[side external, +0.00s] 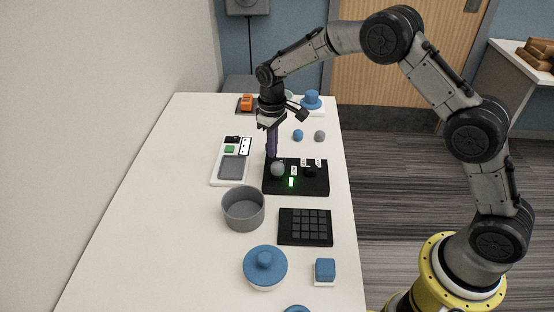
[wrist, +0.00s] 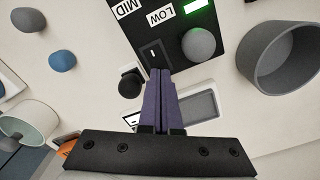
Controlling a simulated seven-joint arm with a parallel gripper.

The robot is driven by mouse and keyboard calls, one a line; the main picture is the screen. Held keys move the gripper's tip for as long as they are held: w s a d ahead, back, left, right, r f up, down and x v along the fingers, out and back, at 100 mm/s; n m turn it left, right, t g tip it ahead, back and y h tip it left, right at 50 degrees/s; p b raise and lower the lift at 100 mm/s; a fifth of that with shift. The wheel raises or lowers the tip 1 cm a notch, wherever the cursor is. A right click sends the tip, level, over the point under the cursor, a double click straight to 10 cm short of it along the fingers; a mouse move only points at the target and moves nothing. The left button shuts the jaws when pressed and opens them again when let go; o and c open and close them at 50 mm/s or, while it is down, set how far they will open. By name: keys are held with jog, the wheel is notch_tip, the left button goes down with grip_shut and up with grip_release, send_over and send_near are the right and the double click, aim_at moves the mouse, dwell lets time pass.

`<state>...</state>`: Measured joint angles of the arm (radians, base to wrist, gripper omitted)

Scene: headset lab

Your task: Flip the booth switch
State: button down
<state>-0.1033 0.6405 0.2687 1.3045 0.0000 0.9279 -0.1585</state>
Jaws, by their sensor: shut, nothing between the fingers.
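A black control panel (side external: 313,188) lies flat on the white table. It bears a round grey knob (side external: 278,169), a lit green light (side external: 291,182), white labels and a dark raised part (side external: 310,171). In the wrist view the panel shows the grey knob (wrist: 198,44), the green light (wrist: 200,5), the labels LOW (wrist: 160,16) and MID (wrist: 127,7), and a small dark switch-like plate (wrist: 153,53). My gripper (side external: 271,155) points down at the panel's far left corner, its purple fingers (wrist: 160,73) shut and empty, close to the plate. I cannot tell whether they touch it.
A white device with a grey screen (side external: 232,167) lies left of the panel. A grey bowl (side external: 243,210) and black keypad (side external: 306,227) stand nearer. A blue-lidded pot (side external: 265,265) and blue block (side external: 325,270) are at the front. A blue ball (side external: 298,135) lies behind the panel.

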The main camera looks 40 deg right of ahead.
jog(key=shift+f, duration=0.95)
dwell(0.6)
jog(key=shift+r, duration=3.55)
